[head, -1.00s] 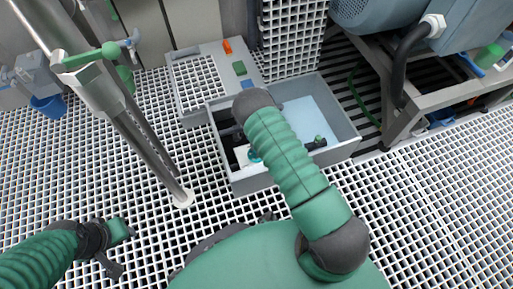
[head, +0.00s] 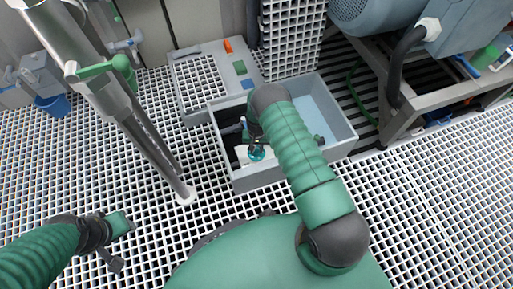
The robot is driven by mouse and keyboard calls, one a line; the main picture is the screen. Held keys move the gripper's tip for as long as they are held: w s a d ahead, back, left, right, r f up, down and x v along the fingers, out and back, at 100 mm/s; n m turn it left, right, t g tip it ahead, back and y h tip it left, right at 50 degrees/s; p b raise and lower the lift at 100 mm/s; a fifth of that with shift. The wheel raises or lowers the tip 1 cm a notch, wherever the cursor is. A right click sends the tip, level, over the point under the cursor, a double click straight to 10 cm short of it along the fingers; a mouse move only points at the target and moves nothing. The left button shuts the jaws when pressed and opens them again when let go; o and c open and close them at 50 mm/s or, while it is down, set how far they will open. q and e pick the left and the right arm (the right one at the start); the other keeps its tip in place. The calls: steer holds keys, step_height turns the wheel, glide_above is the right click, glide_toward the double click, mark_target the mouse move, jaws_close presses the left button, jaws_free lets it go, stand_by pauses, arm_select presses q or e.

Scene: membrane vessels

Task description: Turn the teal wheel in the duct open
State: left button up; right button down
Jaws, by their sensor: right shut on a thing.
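The teal wheel (head: 257,152) shows as a small ring inside the grey open-topped duct (head: 283,178), near its front left part. My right gripper (head: 256,146) reaches down into the duct from above and is shut on the wheel. My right wrist and forearm hide part of the duct's middle. My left gripper (head: 124,243) is low at the left over the grating, with its two fingers apart and nothing between them.
A slanting metal pole with a green lever (head: 95,70) stands left of the duct. A grey panel (head: 190,52) with orange, green and blue pieces lies behind it. A motor on a frame (head: 440,100) stands at the right. The white grating floor in front is clear.

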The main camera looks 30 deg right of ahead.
steer(key=n, duration=0.3)
steer(key=shift+w+n, duration=0.1)
steer(key=shift+n, duration=0.2)
steer(key=shift+n+p, duration=0.45)
steer(key=shift+n, duration=1.45)
steer(key=c, duration=1.1)
jaws_free()
steer(key=shift+c, duration=0.2)
step_height(320, 180, up, 17)
steer(key=p, duration=0.8)
steer(key=shift+f, duration=0.15)
